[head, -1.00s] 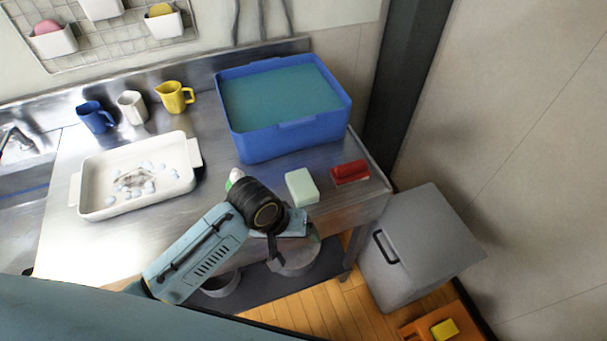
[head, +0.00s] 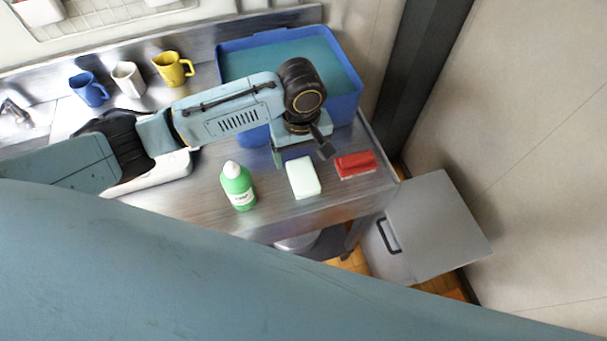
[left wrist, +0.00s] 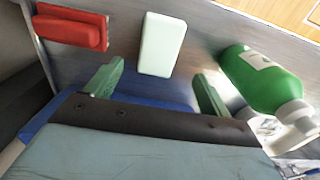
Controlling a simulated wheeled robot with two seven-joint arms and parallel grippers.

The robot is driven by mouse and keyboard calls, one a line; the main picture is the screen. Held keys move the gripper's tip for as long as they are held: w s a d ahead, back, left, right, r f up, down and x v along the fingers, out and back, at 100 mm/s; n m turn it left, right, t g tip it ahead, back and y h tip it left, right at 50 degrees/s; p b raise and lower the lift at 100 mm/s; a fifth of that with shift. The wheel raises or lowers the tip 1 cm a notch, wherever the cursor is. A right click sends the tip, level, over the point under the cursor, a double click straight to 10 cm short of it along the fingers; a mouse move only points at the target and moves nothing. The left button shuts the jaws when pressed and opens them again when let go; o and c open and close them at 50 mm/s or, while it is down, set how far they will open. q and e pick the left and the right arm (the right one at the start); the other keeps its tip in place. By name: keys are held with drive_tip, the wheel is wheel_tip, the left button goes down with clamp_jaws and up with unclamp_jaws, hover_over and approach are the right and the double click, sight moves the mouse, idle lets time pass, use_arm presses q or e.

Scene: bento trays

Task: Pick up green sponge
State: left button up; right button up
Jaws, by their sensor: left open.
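The pale green sponge (head: 304,178) lies flat on the steel counter, between the green bottle and the red brush. In the left wrist view the sponge (left wrist: 162,44) is just beyond the gap between my finger tips, with nothing between it and them. My left gripper (head: 302,156) is open and empty, above the counter on the far side of the sponge, by the blue tub. Its two green fingers (left wrist: 157,82) stand wide apart in the left wrist view. My right gripper is not in view.
The blue tub (head: 347,104) is behind my gripper. The counter's front edge is close to the sponge. Blue, white and yellow mugs (head: 172,69) stand at the back left.

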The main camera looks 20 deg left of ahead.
sight(303, 174)
use_arm(q)
drive_tip(key=f, duration=0.8)
drive_tip(key=shift+s+d+b, duration=0.15)
drive_tip(key=shift+d+b, duration=0.1)
drive_tip(key=shift+b, duration=0.1)
drive_tip(key=c, duration=1.1)
drive_tip(key=shift+o, duration=0.2)
drive_tip(key=shift+r+p, duration=0.65)
drive_tip(key=shift+r, duration=4.4)
